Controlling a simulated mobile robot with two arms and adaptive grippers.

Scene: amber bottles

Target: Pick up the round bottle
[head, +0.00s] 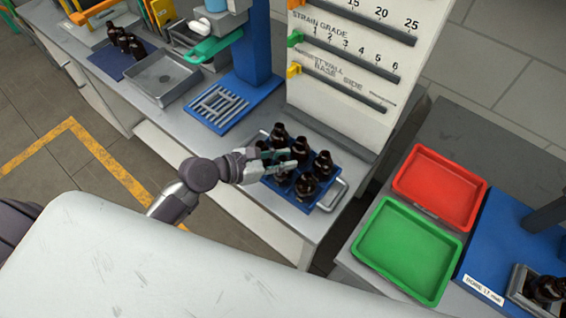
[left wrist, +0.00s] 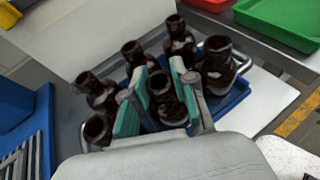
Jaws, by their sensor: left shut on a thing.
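Several dark amber bottles stand close together in a blue tray (left wrist: 236,98) with metal handles; the group also shows in the head view, with one bottle at its front right (head: 305,186). My left gripper (head: 282,160) reaches in among them from the left. In the left wrist view its teal-padded fingers (left wrist: 157,98) are shut on an amber bottle (left wrist: 168,108) with a rounded body. Other bottles, such as one at the right (left wrist: 216,68) and one at the left (left wrist: 98,92), stand close around the fingers. I cannot tell whether the held bottle is off the tray. My right gripper is not in view.
A white panel with sliders (head: 350,60) rises behind the tray. A blue stand (head: 250,60) with a slotted base is to the left. A red tray (head: 440,187) and a green tray (head: 408,248) lie on the right counter, across a gap.

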